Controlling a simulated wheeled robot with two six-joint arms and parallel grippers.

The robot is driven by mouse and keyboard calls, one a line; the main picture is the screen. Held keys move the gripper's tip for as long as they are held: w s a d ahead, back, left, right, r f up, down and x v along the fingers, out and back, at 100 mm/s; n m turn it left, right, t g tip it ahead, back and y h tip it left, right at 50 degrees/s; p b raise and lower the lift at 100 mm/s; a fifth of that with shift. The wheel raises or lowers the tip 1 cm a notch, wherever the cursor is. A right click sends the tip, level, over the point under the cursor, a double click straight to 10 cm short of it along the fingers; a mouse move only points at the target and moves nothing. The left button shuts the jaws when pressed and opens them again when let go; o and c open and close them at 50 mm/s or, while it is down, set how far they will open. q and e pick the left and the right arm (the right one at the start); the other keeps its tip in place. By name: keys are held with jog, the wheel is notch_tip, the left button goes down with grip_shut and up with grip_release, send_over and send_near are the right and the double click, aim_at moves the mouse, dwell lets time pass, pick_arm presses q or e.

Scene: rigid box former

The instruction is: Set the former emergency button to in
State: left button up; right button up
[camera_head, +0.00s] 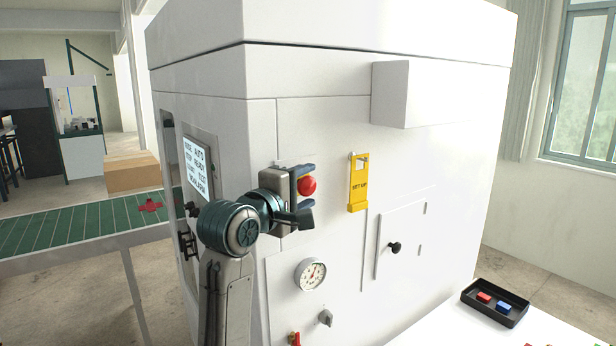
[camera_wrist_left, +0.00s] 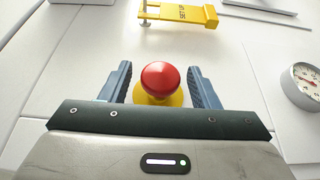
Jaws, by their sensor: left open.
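The emergency button is a red mushroom head (camera_head: 307,185) on the machine's white front panel. In the left wrist view the red button (camera_wrist_left: 161,79) sits on a yellow base, between my two blue fingers. My left gripper (camera_head: 306,187) is open, with one finger on each side of the button; in the left wrist view the gripper (camera_wrist_left: 162,84) shows a gap on both sides of the red head. I cannot tell how far the button is pressed. My right gripper is not in view.
A yellow SET UP tag (camera_head: 358,185) hangs right of the button. A gauge (camera_head: 310,274), a grey knob (camera_head: 325,317) and a red-handled valve (camera_head: 294,339) are below. A small door with a black knob (camera_head: 394,247) is at right. A black tray (camera_head: 495,303) holds red and blue blocks.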

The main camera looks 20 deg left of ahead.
pick_arm(q)
jog(key=shift+w+d+f, duration=0.1)
jog(key=shift+w, duration=0.6)
grip_shut()
jog(key=shift+w+a, duration=0.25)
jog(key=shift+a, duration=0.05)
grip_release()
jog(key=shift+s+a, duration=0.1)
jog(key=shift+s, duration=0.1)
jog(key=b+v, duration=0.4)
jog(key=v, duration=0.6)
jog(key=shift+s+b, duration=0.2)
jog(key=shift+b, duration=0.15)
